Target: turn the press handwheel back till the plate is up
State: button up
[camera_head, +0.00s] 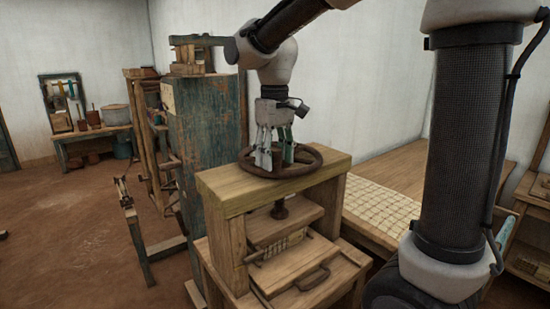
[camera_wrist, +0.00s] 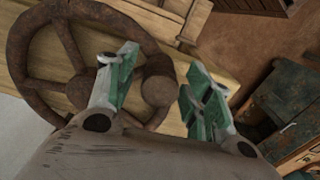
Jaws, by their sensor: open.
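The rusty spoked handwheel (camera_head: 258,163) lies flat on top of the wooden press frame (camera_head: 220,196). In the wrist view the handwheel (camera_wrist: 22,62) fills the left side, with its round hub or knob (camera_wrist: 157,91) between my fingers. My gripper (camera_head: 275,158) points down over the wheel with fingers apart; in the wrist view its green-padded fingers (camera_wrist: 165,78) are open. I cannot tell whether a finger touches the wheel. A dark screw (camera_head: 280,210) runs down from the beam to the wooden press plate (camera_head: 285,222), which sits above the press bed. A gap shows under the plate.
A worn green cabinet (camera_head: 205,125) stands close behind the press at left. A table with a gridded top (camera_head: 380,205) stands to the right. A bench with pots (camera_head: 95,135) is at the far left wall. Brown floor (camera_head: 70,220) is open at left.

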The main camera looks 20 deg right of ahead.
jog(key=shift+f, duration=0.3)
grip_shut()
jog(key=shift+d, duration=0.1)
